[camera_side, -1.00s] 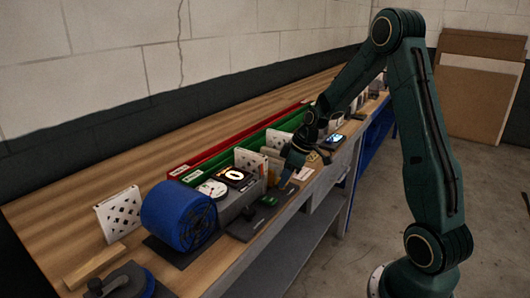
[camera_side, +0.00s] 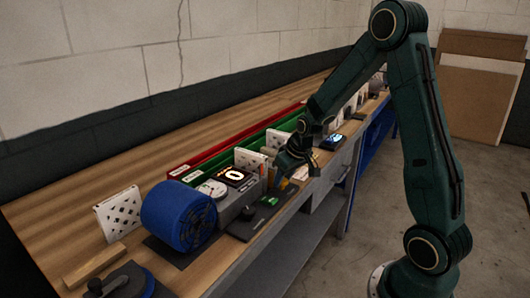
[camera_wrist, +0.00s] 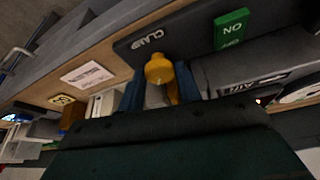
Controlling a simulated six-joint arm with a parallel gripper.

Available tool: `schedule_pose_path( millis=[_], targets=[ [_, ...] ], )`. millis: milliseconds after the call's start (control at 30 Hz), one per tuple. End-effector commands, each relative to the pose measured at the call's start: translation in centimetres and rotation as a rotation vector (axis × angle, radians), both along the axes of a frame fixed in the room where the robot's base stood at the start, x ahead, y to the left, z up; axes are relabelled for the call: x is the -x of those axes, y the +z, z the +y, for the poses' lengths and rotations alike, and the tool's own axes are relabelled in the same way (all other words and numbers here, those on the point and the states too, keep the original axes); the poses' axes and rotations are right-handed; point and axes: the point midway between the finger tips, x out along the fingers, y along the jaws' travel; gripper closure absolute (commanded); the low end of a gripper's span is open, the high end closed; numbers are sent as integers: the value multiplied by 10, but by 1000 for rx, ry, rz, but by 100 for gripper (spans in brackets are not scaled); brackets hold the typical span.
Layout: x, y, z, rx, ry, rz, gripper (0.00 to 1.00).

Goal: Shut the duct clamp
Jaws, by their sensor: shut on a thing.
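The clamp's yellow knob-ended handle (camera_wrist: 158,69) stands on a dark plate lettered CLAMP (camera_wrist: 150,40) in the wrist view. My gripper (camera_wrist: 160,93) has its blue fingers on either side of the handle and is shut on it. In the side view my gripper (camera_side: 281,174) is low over the bench's front edge, right of the grey box (camera_side: 238,204). The handle is hidden or too small to make out there. I cannot tell the clamp's exact position.
Green (camera_side: 195,175) and red (camera_side: 176,172) bins run behind.

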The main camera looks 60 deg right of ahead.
Motion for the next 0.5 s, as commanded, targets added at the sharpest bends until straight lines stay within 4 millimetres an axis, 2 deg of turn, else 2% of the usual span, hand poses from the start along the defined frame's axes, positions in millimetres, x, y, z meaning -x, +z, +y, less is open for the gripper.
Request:
schedule_pose_path(
  millis=[500],
  targets=[
    [-3,1,5,1,-486,0,89]
  ],
)
